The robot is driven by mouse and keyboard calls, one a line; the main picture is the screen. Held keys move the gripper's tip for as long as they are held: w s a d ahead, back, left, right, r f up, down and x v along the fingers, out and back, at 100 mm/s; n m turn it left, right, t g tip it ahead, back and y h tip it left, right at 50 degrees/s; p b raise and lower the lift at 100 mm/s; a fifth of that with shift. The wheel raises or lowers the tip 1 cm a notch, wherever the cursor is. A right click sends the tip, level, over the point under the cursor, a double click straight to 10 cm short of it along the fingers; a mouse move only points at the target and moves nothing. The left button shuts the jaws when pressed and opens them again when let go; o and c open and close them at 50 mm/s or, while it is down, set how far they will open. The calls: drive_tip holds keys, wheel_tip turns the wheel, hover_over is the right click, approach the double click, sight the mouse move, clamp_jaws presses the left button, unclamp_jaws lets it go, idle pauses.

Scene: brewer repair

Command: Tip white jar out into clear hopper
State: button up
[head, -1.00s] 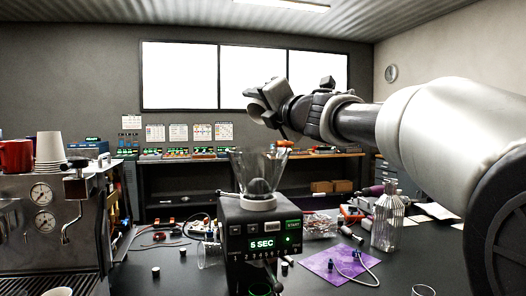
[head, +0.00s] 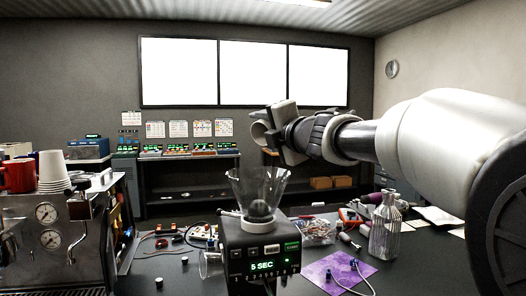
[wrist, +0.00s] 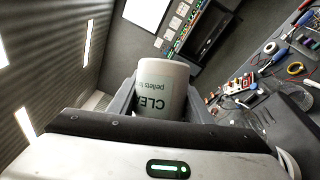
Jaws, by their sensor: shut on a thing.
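The white jar (wrist: 160,92), lettered "CLE" and "pellets", sits between the fingers of my gripper (head: 272,124), which is shut on it. In the head view the jar (head: 259,134) lies tipped over, its round end toward the lower left. It is above the clear hopper (head: 272,184), with a gap between them. The hopper is a flared, open-topped funnel on the dark grinder (head: 240,244), whose display reads "5 SEC". A dark rounded shape shows low in the hopper. I cannot see pellets falling.
An espresso machine (head: 60,225) with stacked paper cups (head: 54,170) and a red mug (head: 18,176) stands at left. A ribbed clear bottle (head: 384,225) stands right of the grinder, near a purple mat (head: 338,272). Tools and cables clutter the bench behind.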

drive_tip(key=shift+w+m+p, duration=0.15)
drive_tip(key=shift+m+p, duration=0.35)
drive_tip(key=shift+p, duration=0.9)
drive_tip(key=p, duration=0.1)
drive_tip(key=m+g+p, duration=0.1)
drive_tip(key=p, duration=0.1)
drive_tip(key=shift+w+d+f+p, duration=0.2)
drive_tip(key=shift+f+p, duration=0.05)
drive_tip(key=shift+p, duration=0.05)
drive_tip(key=m+p, duration=0.1)
drive_tip(key=p, duration=0.1)
drive_tip(key=m+p, duration=0.1)
drive_tip(key=p, duration=0.1)
drive_tip(key=f+g+p, duration=0.1)
drive_tip(key=shift+w+d+f+m+h+p, duration=0.1)
drive_tip(key=shift+w+d+m+h+p, duration=0.2)
drive_tip(key=shift+m+p, duration=0.1)
drive_tip(key=w+d+f+m+g+y+p, duration=0.3)
drive_tip(key=w+f+m+g+p, duration=0.2)
drive_tip(key=m, duration=0.6)
drive_tip(key=shift+d+f+g+y+p, duration=0.25)
drive_tip(key=shift+d+g+y+p, duration=0.1)
drive_tip(key=shift+g+p, duration=0.6)
